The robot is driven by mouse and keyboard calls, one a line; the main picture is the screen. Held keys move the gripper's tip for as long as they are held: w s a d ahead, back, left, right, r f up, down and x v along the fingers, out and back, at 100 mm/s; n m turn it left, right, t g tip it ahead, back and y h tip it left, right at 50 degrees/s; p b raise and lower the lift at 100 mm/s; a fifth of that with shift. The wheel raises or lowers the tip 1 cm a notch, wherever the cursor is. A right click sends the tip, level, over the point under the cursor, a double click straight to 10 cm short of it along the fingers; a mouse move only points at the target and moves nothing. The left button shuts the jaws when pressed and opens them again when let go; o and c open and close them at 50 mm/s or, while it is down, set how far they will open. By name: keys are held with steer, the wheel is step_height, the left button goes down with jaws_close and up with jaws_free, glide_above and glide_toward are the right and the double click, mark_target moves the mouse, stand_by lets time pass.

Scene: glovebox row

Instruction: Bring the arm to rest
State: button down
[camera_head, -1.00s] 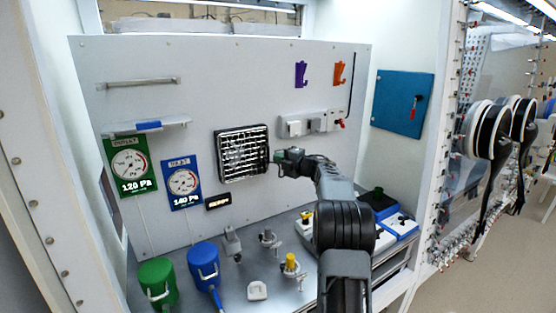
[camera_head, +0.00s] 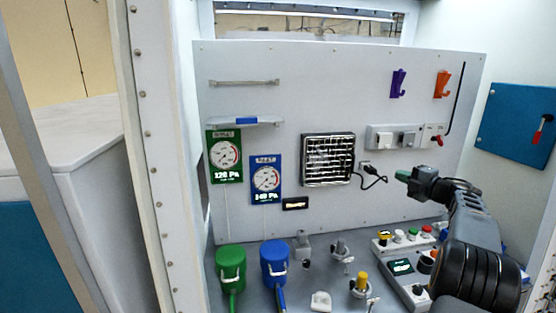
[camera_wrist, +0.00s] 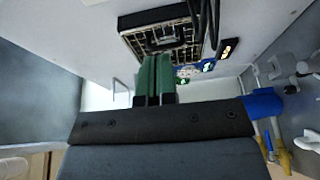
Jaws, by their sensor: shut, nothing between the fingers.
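My arm reaches in from the lower right in the head view, with its dark links over the right end of the bench. My gripper (camera_head: 404,175) has green fingertips and points left toward the back panel (camera_head: 330,85), apart from it and right of the black fan grille (camera_head: 328,159). In the wrist view the green fingers (camera_wrist: 155,75) are together with nothing between them. The grille also shows there beyond the fingertips (camera_wrist: 163,37).
Green (camera_head: 231,265) and blue (camera_head: 274,262) canisters stand at the bench's left. A button box (camera_head: 405,240) and a yellow-topped clamp (camera_head: 361,284) sit near my arm. Purple (camera_head: 397,83) and orange (camera_head: 442,84) hooks hang above. A cable (camera_head: 374,176) dangles beside the grille.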

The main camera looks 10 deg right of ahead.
steer(key=s+d+f+m+g+h, duration=0.1)
steer(key=d+f+m+h, duration=0.5)
steer(key=d+m+h, duration=0.55)
steer(key=s+a+f+m+g+h, duration=0.3)
steer(key=s+a+f+m+g, duration=0.15)
steer(key=s+a+m, duration=0.35)
steer(key=s+a+f+m+g+y, duration=0.1)
steer(key=s+a+g+y, duration=0.1)
steer(key=s+a, duration=0.5)
steer(key=s+a+f+g+y, duration=0.2)
steer(key=s+a, duration=0.5)
steer(key=a, duration=1)
steer(key=s+a+f+m+g+y, duration=0.1)
steer(key=s+a+y, duration=0.3)
steer(key=s+a, duration=0.4)
steer(key=a+g, duration=0.1)
steer(key=a, duration=0.3)
steer(key=shift+f+m+g, duration=0.25)
steer(key=shift+m+g, duration=0.1)
steer(key=shift+a, duration=0.1)
